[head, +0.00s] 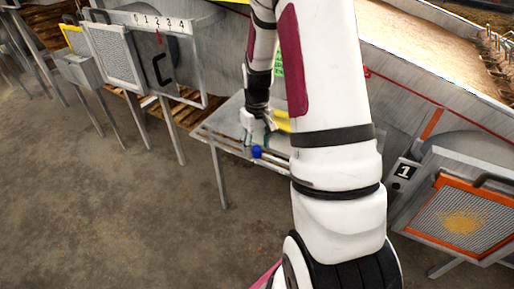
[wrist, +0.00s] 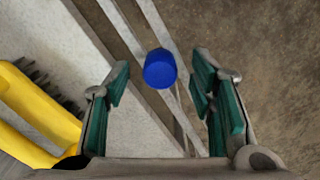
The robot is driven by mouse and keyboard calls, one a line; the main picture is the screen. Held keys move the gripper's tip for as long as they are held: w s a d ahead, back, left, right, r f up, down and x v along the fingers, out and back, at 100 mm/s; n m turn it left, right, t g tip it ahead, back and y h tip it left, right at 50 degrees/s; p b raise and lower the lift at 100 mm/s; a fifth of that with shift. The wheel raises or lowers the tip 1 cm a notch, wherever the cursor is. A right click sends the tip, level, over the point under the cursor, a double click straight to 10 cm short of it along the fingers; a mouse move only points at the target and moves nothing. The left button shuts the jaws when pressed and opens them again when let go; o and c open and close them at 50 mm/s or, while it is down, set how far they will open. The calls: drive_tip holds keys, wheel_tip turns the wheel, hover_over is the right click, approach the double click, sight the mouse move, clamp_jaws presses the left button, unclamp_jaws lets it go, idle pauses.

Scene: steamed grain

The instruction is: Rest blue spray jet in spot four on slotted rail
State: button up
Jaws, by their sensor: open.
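The blue spray jet, seen as a small blue cylinder (head: 257,152), is at the front edge of a metal table with slats. In the wrist view the blue cylinder (wrist: 160,69) shows over the narrow metal bars, between and slightly ahead of my fingertips. My gripper (head: 258,126) is above the table, just behind the blue piece. In the wrist view my gripper (wrist: 160,84) is open, its green pads apart with a gap on each side of the blue piece. A strip numbered 0 to 4 (head: 158,22) is at upper left; I cannot make out its slots.
A yellow-handled brush (wrist: 38,115) lies left of my gripper on the table (wrist: 65,50). A framed mesh box marked 1 (head: 470,215) stands at right. A grey mesh panel (head: 112,52) is at upper left. The concrete floor (head: 110,210) in front is clear.

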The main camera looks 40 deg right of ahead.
wheel_tip(320, 180, up, 11)
drive_tip(key=shift+f, duration=0.15)
idle(0.8)
drive_tip(key=s+a+r, duration=1.1)
drive_tip(key=a+r, duration=0.1)
drive_tip(key=a, duration=0.2)
drive_tip(key=s+a+r+n, duration=0.1)
drive_tip(key=s+a, duration=0.3)
drive_tip(key=s, duration=0.5)
drive_tip(key=s+a+r+n, duration=0.1)
drive_tip(key=s+a, duration=0.3)
drive_tip(key=s, duration=0.5)
wheel_tip(320, 180, up, 26)
drive_tip(key=t+p, duration=0.4)
drive_tip(key=p, duration=2)
drive_tip(key=shift+d+f, duration=0.2)
drive_tip(key=shift+f, duration=0.05)
